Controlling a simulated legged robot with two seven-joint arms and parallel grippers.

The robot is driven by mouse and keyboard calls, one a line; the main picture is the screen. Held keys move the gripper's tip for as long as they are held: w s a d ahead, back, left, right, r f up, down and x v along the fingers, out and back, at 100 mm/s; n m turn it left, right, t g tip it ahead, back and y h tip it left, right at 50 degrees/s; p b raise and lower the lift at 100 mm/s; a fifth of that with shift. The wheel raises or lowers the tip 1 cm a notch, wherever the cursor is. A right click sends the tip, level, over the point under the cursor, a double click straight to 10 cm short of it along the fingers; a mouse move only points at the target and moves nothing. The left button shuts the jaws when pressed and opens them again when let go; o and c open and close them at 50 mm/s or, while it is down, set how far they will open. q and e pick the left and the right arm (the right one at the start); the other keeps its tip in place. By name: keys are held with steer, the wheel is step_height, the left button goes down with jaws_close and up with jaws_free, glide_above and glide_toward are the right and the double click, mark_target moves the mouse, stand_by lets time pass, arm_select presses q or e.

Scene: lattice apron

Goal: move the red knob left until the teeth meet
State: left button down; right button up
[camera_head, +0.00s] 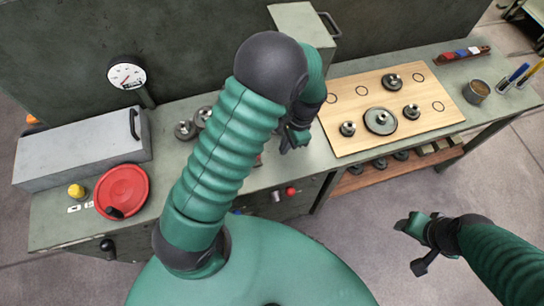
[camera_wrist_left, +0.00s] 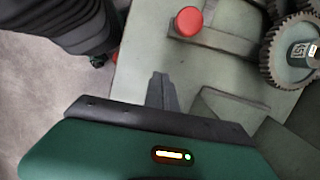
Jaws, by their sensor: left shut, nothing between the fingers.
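The red knob (camera_wrist_left: 188,21) stands on a flat grey bar on the bench top in the left wrist view. In the head view only a small red bit (camera_head: 258,160), probably this knob, shows beside my left arm. Toothed gears (camera_wrist_left: 292,52) stand to the right of the knob in the wrist view, cut by the frame edge; I cannot tell whether their teeth meet. My left gripper (camera_head: 285,147) is shut and empty; its fingertips (camera_wrist_left: 160,76) are near the knob, apart from it. My right gripper (camera_head: 408,247) is open and empty, over the floor.
A wooden board (camera_head: 375,85) with several gears lies on the right of the bench. A red round lid-like disc (camera_head: 121,191), a grey box (camera_head: 80,150) and a dial gauge (camera_head: 126,74) are at the left. A red button (camera_head: 291,190) is on the bench front.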

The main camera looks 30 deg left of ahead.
mark_target(263, 165)
arm_select(q)
steer(key=x, duration=0.4)
steer(key=shift+a, duration=0.1)
steer(key=s+a, duration=0.1)
steer(key=s+a+p, duration=0.1)
steer(key=s, duration=0.1)
steer(key=shift+a+f, duration=0.15)
steer(key=shift+f, duration=0.15)
steer(key=shift+s+a, duration=0.25)
steer(key=shift+d, duration=0.1)
steer(key=shift+s+a+r+p, duration=0.1)
steer(key=shift+s+a+p, duration=0.2)
steer(key=shift+s+p, duration=0.2)
